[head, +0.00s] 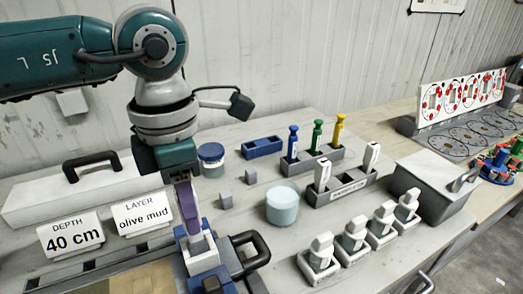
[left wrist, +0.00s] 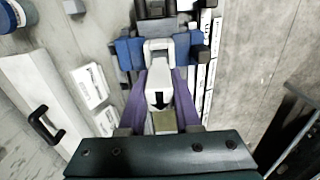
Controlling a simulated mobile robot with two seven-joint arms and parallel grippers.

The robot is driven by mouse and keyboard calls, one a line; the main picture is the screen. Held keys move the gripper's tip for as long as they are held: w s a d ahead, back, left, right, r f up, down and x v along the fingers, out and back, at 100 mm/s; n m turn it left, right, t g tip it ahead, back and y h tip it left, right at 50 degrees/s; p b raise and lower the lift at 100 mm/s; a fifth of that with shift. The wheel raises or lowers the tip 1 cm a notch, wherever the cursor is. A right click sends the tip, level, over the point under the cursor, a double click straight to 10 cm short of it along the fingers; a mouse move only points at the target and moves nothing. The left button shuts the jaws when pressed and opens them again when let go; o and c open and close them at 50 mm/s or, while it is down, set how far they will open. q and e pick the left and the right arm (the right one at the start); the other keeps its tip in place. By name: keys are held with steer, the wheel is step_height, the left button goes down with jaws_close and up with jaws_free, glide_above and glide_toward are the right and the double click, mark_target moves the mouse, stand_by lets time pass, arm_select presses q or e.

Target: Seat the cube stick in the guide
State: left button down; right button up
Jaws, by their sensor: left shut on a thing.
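My left gripper (head: 188,212) comes down from above with purple fingers. They are shut on a white stick with a black arrow on its face, which I take to be the cube stick (left wrist: 158,88). A blue and white fixture, which looks like the guide (head: 207,262), is directly below the fingers. In the left wrist view the guide's blue sides (left wrist: 128,52) flank a white U-shaped part beyond the stick. The stick looks lined up with that part. I cannot tell whether its tip is inside. My right gripper is not in view.
A black handle (head: 258,252) stands close right of the guide. Sign cards (head: 70,236) and a long white lidded box (head: 75,195) lie left. A pale blue tub (head: 282,205), small grey cubes (head: 225,215), a rack of white sticks (head: 343,188) and several white holders (head: 350,243) stand right.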

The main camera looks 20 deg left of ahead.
arm_select(q)
steer(key=shift+f+b, duration=1.7)
steer(key=shift+f, duration=0.45)
steer(key=c, duration=0.5)
jaws_free()
step_height(320, 180, up, 7)
steer(key=p, duration=0.5)
steer(key=shift+r+p, duration=0.1)
steer(key=shift+p, duration=0.25)
